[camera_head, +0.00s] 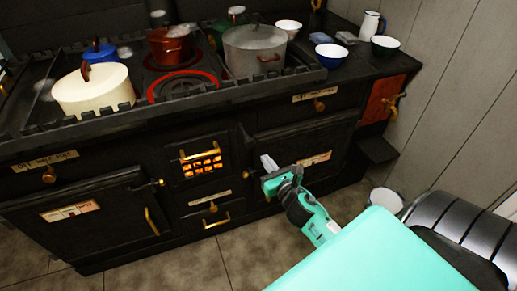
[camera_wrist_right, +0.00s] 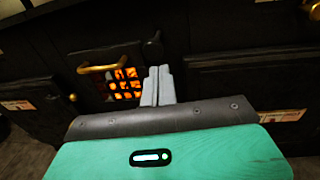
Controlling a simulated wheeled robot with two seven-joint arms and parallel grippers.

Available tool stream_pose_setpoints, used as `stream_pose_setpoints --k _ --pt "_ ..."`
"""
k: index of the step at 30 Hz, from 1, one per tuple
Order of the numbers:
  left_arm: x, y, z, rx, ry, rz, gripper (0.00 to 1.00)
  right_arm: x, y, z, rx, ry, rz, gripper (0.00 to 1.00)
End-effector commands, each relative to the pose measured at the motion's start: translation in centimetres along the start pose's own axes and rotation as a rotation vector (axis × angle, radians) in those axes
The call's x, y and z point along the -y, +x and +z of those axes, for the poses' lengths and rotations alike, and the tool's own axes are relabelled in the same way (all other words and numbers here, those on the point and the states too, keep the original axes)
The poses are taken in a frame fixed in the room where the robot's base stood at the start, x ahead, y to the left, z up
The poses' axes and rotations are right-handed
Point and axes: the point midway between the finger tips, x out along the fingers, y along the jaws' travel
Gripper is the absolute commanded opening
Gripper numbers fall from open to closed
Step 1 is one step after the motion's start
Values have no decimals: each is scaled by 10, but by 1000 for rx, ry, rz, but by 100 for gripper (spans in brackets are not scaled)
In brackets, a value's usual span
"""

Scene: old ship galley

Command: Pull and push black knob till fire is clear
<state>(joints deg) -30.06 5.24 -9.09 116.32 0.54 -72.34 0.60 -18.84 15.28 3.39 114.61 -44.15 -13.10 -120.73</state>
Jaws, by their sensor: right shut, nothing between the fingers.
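The fire glows orange behind a small barred grate (camera_head: 202,164) in the middle of the black stove front; the grate also shows in the wrist view (camera_wrist_right: 124,84). A dark upright piece (camera_wrist_right: 153,48) juts out just right of the grate; I cannot tell whether it is the black knob. My right gripper (camera_head: 267,162) is in front of the stove, right of the grate. Its pale fingers (camera_wrist_right: 158,72) are together and empty. In the wrist view they overlap the grate's right edge, but I cannot tell whether they touch anything. My left gripper is not in view.
Brass handles mark the oven door (camera_head: 95,210) at left and the drawer (camera_head: 217,219) below the grate. A white pot (camera_head: 95,92), a red pot (camera_head: 172,48) and a grey pot (camera_head: 255,55) stand on top. A white bucket (camera_head: 385,200) is on the floor at right.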

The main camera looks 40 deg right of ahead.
Motion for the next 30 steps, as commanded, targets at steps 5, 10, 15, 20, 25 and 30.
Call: stream_pose_setpoints --k 5,10,15,20,25,30 --pt "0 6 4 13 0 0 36 0 30 1 2 0 1 0" --pt "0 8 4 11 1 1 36 0 51 0 1 -1 1 0" --pt "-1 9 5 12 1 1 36 0 61 0 0 1 1 0" --pt "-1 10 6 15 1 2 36 0 64 0 0 0 1 0" --pt "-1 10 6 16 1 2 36 0 64 0 0 0 1 0" --pt "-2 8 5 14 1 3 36 0 69 1 1 1 1 0"
